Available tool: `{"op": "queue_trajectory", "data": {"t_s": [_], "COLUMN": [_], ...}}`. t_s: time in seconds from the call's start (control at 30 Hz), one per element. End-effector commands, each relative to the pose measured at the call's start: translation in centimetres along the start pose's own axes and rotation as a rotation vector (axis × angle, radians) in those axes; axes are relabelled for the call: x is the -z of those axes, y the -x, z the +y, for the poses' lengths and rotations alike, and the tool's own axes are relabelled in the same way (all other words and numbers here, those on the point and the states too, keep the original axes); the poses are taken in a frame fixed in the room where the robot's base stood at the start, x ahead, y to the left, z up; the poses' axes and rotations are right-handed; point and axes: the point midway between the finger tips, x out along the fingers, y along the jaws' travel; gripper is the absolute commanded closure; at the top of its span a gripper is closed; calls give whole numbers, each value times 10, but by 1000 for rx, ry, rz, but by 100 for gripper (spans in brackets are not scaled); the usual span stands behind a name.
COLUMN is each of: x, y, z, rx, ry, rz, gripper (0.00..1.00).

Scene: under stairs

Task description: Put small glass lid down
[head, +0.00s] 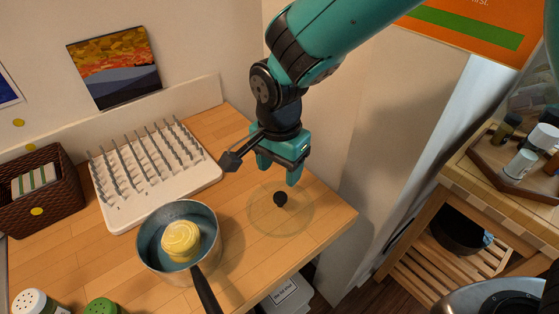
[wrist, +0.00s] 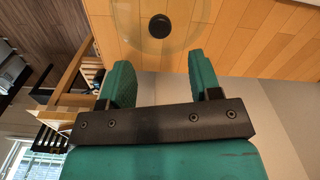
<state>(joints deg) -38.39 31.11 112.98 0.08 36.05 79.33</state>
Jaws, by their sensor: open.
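The small glass lid (head: 264,220) lies on the wooden counter near its right end, a clear disc with a black knob (head: 280,198). In the wrist view the glass lid (wrist: 187,38) shows at the top, with its knob (wrist: 159,26) in line with the space between the fingers. My gripper (head: 279,172) is open and empty, just above and behind the knob in the head view. In the wrist view the two green fingers of my gripper (wrist: 160,80) are apart, with nothing between them.
A blue-grey pot (head: 148,238) holding a yellow item stands left of the lid, its handle toward the front. A white spiked drying rack (head: 120,208) and a brown basket (head: 62,210) stand behind. The counter's right edge is close to the lid. A wooden shelf (head: 420,245) stands farther right.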

Motion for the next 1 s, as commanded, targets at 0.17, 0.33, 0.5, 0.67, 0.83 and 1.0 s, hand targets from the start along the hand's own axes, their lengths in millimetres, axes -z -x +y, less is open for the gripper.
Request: {"op": "queue_trajectory", "data": {"t_s": [0.17,0.33,0.5,0.67,0.83,1.0], "x": [0,0,4,7,-10,-33], "y": [23,29,42,85,122,136], "z": [0,0,12,63,132,178], "rx": [2,-1,17,101,241,351], "ry": [0,0,71,389,836,1169], "rz": [0,0,-17,-72,-86,-46], "gripper": [42,42,42,42,42,42]}}
